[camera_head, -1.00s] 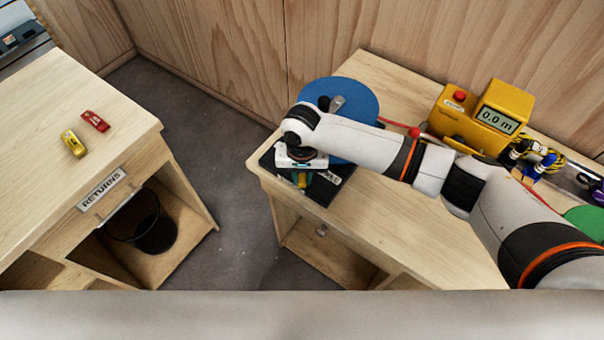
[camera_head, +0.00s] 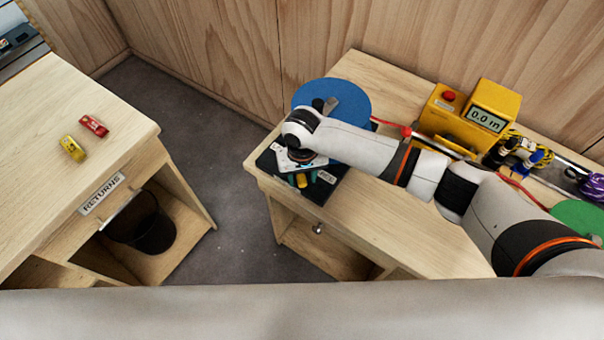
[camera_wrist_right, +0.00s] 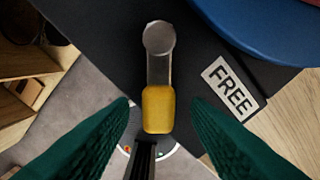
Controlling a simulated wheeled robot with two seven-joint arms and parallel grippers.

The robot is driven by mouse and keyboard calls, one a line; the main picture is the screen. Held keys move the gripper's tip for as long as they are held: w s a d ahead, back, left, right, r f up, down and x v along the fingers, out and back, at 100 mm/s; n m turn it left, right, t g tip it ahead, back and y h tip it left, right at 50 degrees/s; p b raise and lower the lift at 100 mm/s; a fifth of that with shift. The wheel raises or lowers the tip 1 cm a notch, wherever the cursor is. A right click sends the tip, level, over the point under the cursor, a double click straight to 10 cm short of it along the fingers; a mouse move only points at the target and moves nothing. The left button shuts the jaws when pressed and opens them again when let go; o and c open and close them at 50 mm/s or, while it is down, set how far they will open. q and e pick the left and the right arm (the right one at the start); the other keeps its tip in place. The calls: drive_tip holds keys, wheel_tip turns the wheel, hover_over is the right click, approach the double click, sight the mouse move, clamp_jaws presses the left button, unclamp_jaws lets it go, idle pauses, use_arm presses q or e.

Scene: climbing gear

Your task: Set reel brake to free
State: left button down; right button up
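The reel brake lever shows in the right wrist view as a grey metal arm with a round pivot and a yellow grip (camera_wrist_right: 158,110). It sits on a black plate (camera_wrist_right: 100,45); the plate also shows at the bench's near left corner in the head view (camera_head: 323,189). A white FREE label (camera_wrist_right: 230,88) lies right of the lever. My right gripper (camera_wrist_right: 160,108) is open, its green fingers on either side of the yellow grip with gaps on both sides. In the head view my right gripper (camera_head: 301,180) points down over the plate, partly hidden by my wrist. My left gripper is out of view.
The blue reel (camera_head: 355,98) stands just behind the plate. A yellow meter (camera_head: 487,115) reading 0.0 m, coiled cords and a green disc (camera_head: 580,217) are farther right. A RETURNS bench (camera_head: 50,130) with two small devices stands left, across a floor gap.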

sight(302, 179)
wheel_tip(302, 179, up, 12)
drive_tip(key=b, duration=0.2)
drive_tip(key=shift+b, duration=0.35)
idle(0.5)
